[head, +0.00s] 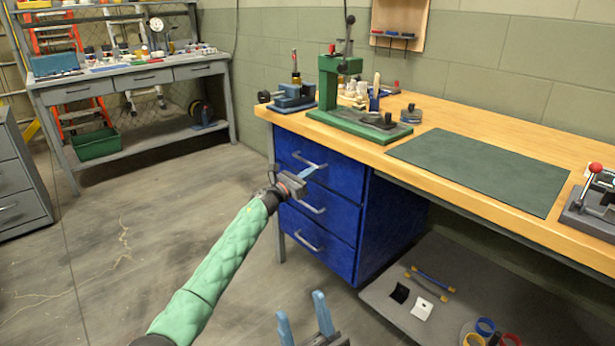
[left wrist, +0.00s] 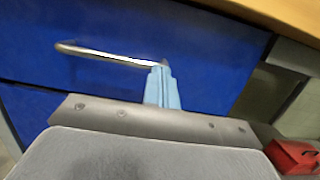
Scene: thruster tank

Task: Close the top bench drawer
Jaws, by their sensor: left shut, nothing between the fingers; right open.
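The blue bench drawer unit (head: 365,222) stands under the wooden bench top. Its top drawer (head: 290,148) is at the upper front, with a silver bar handle (head: 300,158). The drawer front looks about level with the drawers below; I cannot tell whether a small gap is left. My left gripper (head: 309,172) is shut and empty, its blue fingertips at the right end of the top handle. In the left wrist view the handle (left wrist: 105,54) runs left from the shut fingertips (left wrist: 162,88). My right gripper (head: 304,318) is open and empty, low in front of the unit.
The wooden bench top (head: 470,190) overhangs the drawers, with a green press (head: 340,90) and a dark green mat (head: 480,168) on it. A grey lower shelf (head: 380,297) holds small parts at the right. The floor left of the unit is clear.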

